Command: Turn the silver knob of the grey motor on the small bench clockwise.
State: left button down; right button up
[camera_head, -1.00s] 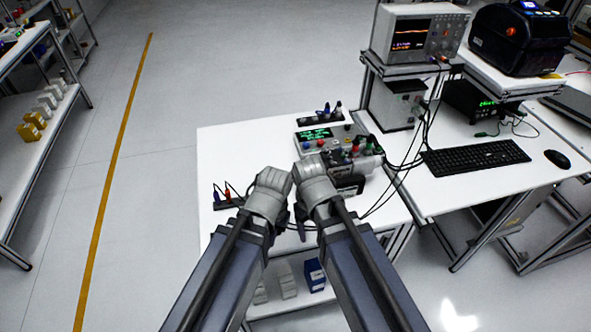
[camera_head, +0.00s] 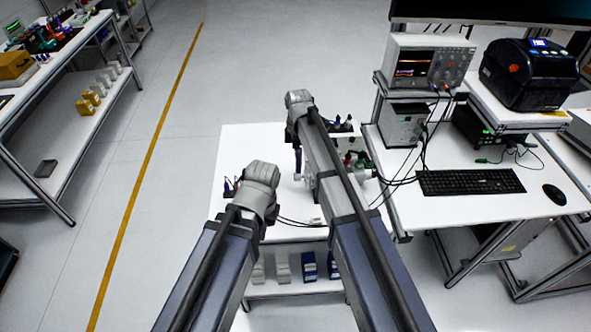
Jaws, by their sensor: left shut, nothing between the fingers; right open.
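The small white bench (camera_head: 245,145) stands in front of me. My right arm crosses over it and hides much of its middle. I cannot make out the grey motor or its silver knob for sure; small grey parts show beside my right arm. My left gripper (camera_head: 262,172) is shut and empty, low over the left part of the bench. My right gripper (camera_head: 297,97) is open and raised near the bench's far edge. Its fingers are hard to see from behind.
Instruments with red and green parts (camera_head: 352,160) stand right of my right arm, with black cables running right. The larger bench holds an oscilloscope (camera_head: 428,62), keyboard (camera_head: 470,181) and black printer (camera_head: 530,73). Small boxes (camera_head: 309,266) sit on the lower shelf. The bench's left top is mostly clear.

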aim_at(299, 177)
jog(key=shift+w+r, duration=0.1)
jog(key=shift+a+f+b, duration=0.1)
jog(key=shift+f+b, duration=0.2)
notch_tip(299, 177, down, 7)
jog(key=b, duration=0.7)
jog(key=shift+f, duration=0.15)
jog(key=shift+c, duration=0.4)
grip_shut()
